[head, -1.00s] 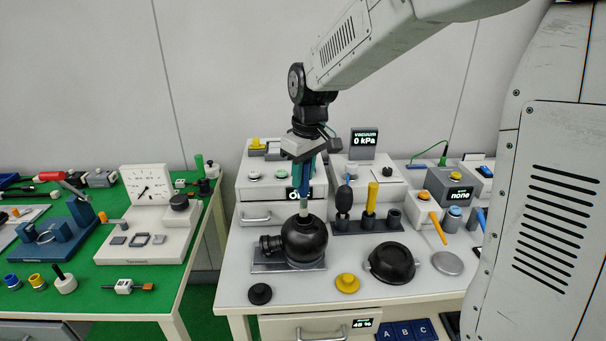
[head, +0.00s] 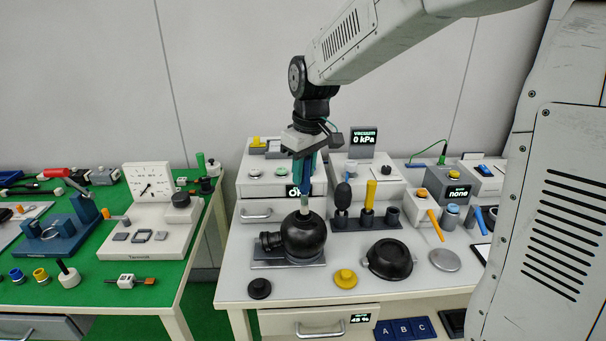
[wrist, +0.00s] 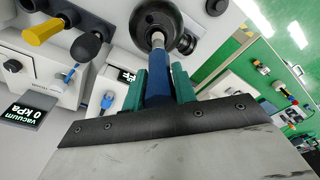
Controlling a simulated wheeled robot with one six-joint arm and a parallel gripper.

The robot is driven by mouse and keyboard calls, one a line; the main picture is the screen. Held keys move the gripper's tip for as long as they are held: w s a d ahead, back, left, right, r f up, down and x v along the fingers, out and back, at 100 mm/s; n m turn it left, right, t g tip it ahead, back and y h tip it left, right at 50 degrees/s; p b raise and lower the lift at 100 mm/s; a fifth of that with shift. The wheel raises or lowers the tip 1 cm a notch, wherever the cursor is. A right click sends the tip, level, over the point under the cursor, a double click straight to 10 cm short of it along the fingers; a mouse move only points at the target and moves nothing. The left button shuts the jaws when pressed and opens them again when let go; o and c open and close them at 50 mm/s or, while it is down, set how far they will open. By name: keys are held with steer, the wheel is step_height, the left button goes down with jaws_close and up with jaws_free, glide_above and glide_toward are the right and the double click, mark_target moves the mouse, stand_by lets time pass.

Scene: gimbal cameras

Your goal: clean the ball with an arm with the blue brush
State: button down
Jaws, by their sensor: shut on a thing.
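The ball with an arm is a black sphere (head: 303,236) with a short ribbed side arm (head: 270,241) pointing left. It sits on a grey plate (head: 262,262) on the white table. My gripper (head: 304,178) is above it, pointing down, shut on the blue brush (wrist: 156,85). The brush's pale lower end meets the top of the ball in the head view; whether it is inside the opening is hard to tell. In the wrist view the ball (wrist: 146,14) is at the top, with the brush tip at its opening. The green fingers flank the blue handle.
A dark rack (head: 352,223) right of the ball holds a black-headed tool and a yellow-handled tool (head: 370,194). A black bowl (head: 389,262), a yellow cap (head: 345,279) and a black cap (head: 259,288) lie in front. White boxes with displays stand behind.

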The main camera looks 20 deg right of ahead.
steer(key=shift+s+a+r, duration=0.1)
steer(key=shift+a+r, duration=0.05)
steer(key=shift+r, duration=3.05)
